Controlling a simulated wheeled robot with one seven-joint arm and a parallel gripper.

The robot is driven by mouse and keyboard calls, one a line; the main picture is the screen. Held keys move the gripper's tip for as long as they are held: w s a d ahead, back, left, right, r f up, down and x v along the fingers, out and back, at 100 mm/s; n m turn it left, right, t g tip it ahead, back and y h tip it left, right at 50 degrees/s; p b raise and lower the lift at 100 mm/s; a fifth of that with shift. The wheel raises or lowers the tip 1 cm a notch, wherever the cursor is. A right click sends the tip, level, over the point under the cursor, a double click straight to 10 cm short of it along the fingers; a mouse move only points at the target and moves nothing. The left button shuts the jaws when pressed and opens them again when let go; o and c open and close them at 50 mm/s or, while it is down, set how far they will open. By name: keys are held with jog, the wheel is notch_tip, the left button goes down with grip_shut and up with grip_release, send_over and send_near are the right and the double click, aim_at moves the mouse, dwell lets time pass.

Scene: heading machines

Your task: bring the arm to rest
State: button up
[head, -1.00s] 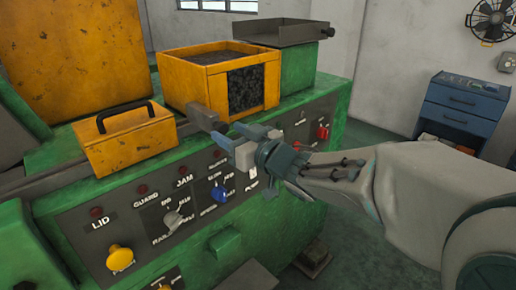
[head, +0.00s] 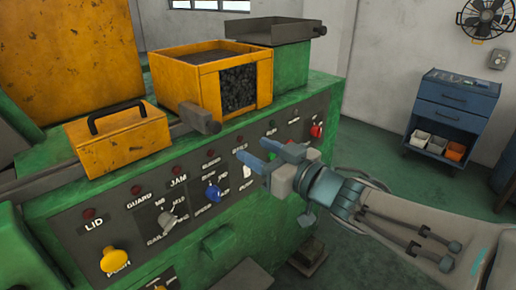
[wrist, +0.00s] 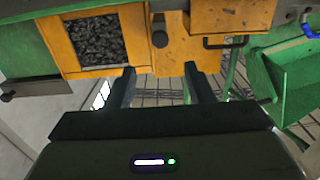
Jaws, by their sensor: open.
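My gripper (head: 262,156) is in front of the right part of the green machine's control panel (head: 130,212) in the head view. Its two blue-grey fingers are apart with nothing between them. In the wrist view my gripper (wrist: 158,85) also shows open and empty. My arm reaches in from the lower right. Whether the fingers touch the panel is hard to tell, but a gap seems to show.
The panel carries a yellow knob (head: 115,262), a blue knob (head: 212,193) and a red switch (head: 316,131). A yellow bin (head: 200,82) of dark parts and a yellow lidded box (head: 117,142) sit above. A blue cabinet (head: 452,112) stands right; floor between is clear.

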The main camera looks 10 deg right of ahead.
jog(key=w+d+f+m+g+h, duration=0.1)
jog(key=w+d+f+m+h, duration=0.1)
jog(key=d+f+m+h, duration=0.7)
jog(key=s+f+g+h, duration=0.1)
jog(key=s+f+g, duration=0.3)
jog(key=s, duration=0.3)
jog(key=s+f+n+g+h, duration=0.1)
jog(key=s+f+g, duration=0.2)
jog(key=s+g, duration=0.3)
jog(key=shift+s+a+f, duration=0.25)
jog(key=shift+s+f, duration=0.1)
jog(key=shift+s, duration=0.55)
jog(key=shift+c, duration=1.3)
jog(key=shift+a, duration=0.15)
